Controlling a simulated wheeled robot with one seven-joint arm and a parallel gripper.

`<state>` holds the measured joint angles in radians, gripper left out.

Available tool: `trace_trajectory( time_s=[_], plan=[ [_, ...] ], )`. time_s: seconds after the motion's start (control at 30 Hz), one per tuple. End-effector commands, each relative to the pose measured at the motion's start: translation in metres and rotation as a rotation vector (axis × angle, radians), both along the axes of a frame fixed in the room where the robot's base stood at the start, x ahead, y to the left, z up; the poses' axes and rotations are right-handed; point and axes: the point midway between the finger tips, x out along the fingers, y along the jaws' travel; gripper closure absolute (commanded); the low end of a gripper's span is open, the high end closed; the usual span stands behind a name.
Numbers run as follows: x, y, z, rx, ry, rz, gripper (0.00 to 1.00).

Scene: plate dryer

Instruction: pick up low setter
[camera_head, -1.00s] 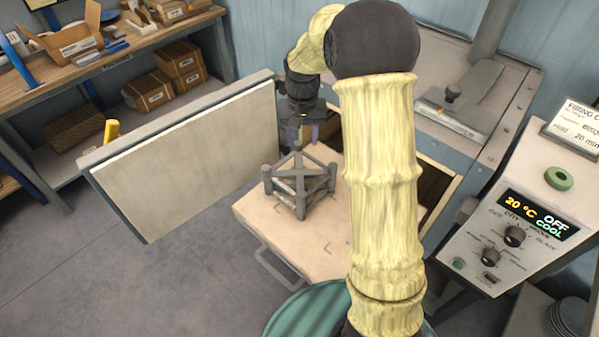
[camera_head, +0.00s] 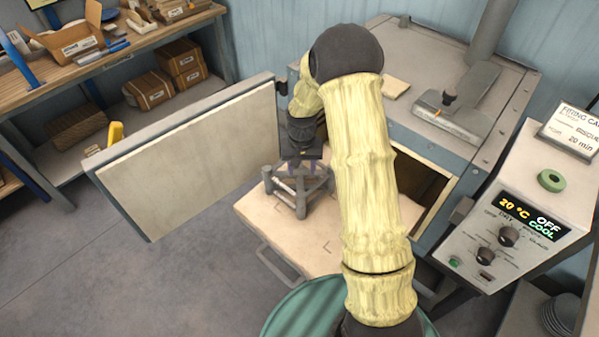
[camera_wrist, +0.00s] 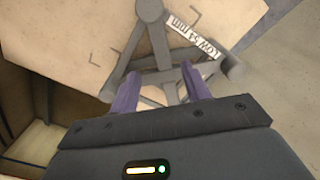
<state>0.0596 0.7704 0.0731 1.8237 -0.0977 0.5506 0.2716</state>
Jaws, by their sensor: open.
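The low setter, a grey open frame of posts and bars (camera_head: 300,191), stands on a pale pull-out shelf (camera_head: 276,228) in front of the kiln opening. In the wrist view the low setter (camera_wrist: 160,45) carries a white label with dark lettering, partly readable as "LOW". My gripper (camera_head: 304,168) is over the setter's far side, and my arm links hide part of that area. In the wrist view my gripper (camera_wrist: 158,88) shows two purple fingers spread apart, with setter bars between and beyond them. I cannot tell whether the fingers touch it.
The open kiln door (camera_head: 190,165) stands to the left of the shelf. The kiln body (camera_head: 440,150) is behind and to the right, with a control panel (camera_head: 505,225) beside it. A green round surface (camera_head: 300,312) is at the front. A workbench (camera_head: 110,65) is at the back left.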

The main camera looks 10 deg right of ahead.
Motion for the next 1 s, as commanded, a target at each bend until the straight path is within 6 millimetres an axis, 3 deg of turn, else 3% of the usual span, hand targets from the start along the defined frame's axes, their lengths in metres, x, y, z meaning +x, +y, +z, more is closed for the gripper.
trace_trajectory(
  time_s=[0.27, 0.6, 1.0],
  plan=[
    [-0.002, 0.002, -0.010, 0.001, 0.004, 0.000, 0.53],
    [-0.004, 0.005, -0.049, 0.000, 0.002, 0.000, 0.53],
    [-0.003, 0.003, -0.052, 0.000, 0.000, -0.003, 0.53]
  ],
)
